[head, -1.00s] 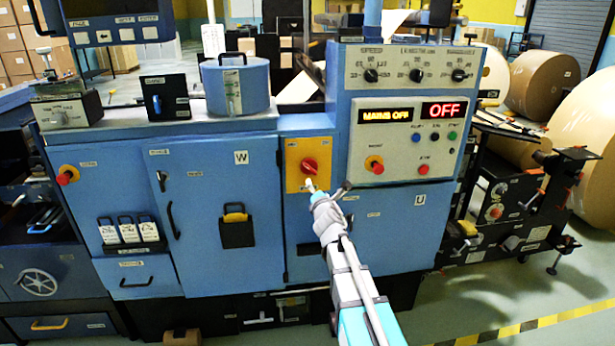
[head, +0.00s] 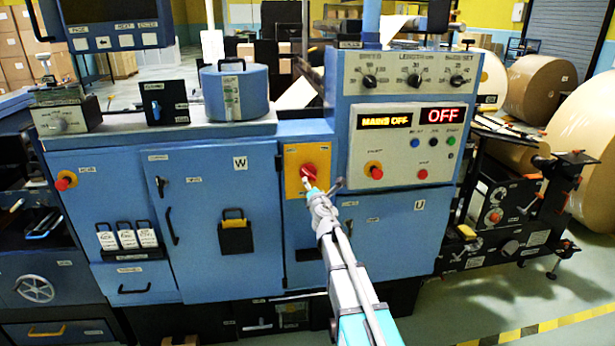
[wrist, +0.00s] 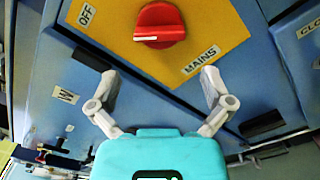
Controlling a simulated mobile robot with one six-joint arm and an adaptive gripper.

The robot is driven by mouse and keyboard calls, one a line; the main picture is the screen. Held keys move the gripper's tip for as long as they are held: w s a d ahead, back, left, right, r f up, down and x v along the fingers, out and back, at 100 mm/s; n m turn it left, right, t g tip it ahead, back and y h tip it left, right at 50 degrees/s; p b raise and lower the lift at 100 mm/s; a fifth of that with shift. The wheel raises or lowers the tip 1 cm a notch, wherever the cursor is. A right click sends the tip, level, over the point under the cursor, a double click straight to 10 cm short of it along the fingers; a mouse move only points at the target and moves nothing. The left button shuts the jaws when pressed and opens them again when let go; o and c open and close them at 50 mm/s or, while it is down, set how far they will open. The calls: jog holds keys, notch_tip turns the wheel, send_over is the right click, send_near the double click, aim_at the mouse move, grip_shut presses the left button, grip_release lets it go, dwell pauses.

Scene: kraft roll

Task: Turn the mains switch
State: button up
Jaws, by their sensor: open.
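The mains switch is a red rotary knob (head: 309,171) on a yellow plate (head: 293,183), on the blue cabinet front. In the wrist view the knob (wrist: 159,25) shows a white pointer line, with the label OFF at upper left and MAINS at lower right on the yellow plate (wrist: 205,40). My gripper (wrist: 157,84) is open, with its two fingers spread wide below the knob and apart from it. In the head view my gripper (head: 312,190) reaches up to the plate and covers its lower right part. The display (head: 384,119) reads MAINS OFF.
A second display (head: 444,115) reads OFF. A red button (head: 373,170) is right of the switch on the grey panel. A dark handle (head: 338,185) sticks out close by my gripper. Another red button (head: 66,180) is at far left. Large paper rolls (head: 588,135) stand at right.

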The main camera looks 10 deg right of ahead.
aim_at(309, 176)
jog(key=w, duration=0.8)
jog(key=shift+w, duration=0.2)
jog(key=c, duration=0.8)
